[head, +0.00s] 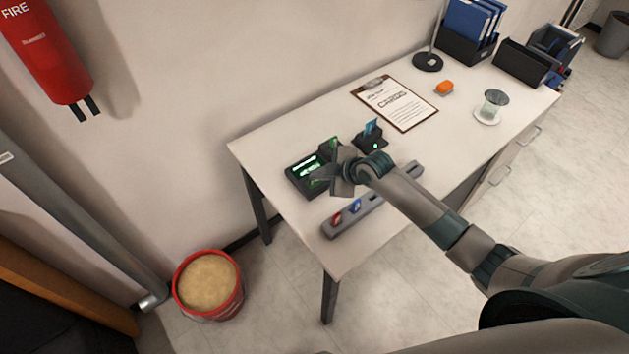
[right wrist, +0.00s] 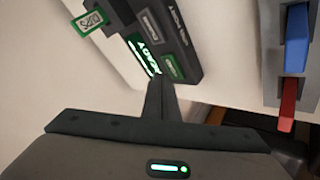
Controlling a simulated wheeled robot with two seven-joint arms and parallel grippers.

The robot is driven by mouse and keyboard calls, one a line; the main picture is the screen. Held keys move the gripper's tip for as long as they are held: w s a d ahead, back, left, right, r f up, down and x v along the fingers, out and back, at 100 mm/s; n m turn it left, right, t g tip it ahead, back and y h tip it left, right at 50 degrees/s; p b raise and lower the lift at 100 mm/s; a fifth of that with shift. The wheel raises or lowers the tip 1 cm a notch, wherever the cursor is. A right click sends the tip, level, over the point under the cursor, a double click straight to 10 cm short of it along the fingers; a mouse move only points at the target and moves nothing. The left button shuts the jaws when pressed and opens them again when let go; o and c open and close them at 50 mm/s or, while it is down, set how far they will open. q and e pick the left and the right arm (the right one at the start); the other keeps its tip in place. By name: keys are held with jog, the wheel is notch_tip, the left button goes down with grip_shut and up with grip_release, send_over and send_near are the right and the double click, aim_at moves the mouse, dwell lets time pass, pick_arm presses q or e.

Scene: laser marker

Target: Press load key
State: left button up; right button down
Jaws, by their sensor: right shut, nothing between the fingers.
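The black marker unit (head: 296,181) with green lit displays stands at the left end of the white desk. In the right wrist view the unit (right wrist: 188,48) shows upside down, with a bright green display (right wrist: 141,55), a green-edged key (right wrist: 171,66) and a grey key (right wrist: 150,24). I cannot clearly read which one is the load key. My right gripper (head: 318,174) is over the unit's near right part and hides some of it. Its shut, empty fingers (right wrist: 160,84) point at the unit near the display; I cannot tell if they touch. My left gripper is not in view.
A grey rail (head: 372,202) with red and blue pieces lies along the desk's front edge. A small black stand (head: 371,140) with a blue card is right of the unit.

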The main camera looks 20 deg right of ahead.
aim_at(318, 184)
jog(key=shift+f, duration=0.1)
dwell(0.3)
jog(key=shift+f, duration=0.35)
jog(key=shift+f+b, duration=0.35)
jog(key=shift+b, duration=0.1)
dwell(0.7)
jog(key=shift+r, duration=0.1)
jog(key=shift+r+p, duration=0.75)
jog(key=shift+p, duration=0.05)
jog(key=shift+r, duration=0.1)
jog(key=shift+r+p, duration=2.2)
jog(key=shift+r, duration=0.2)
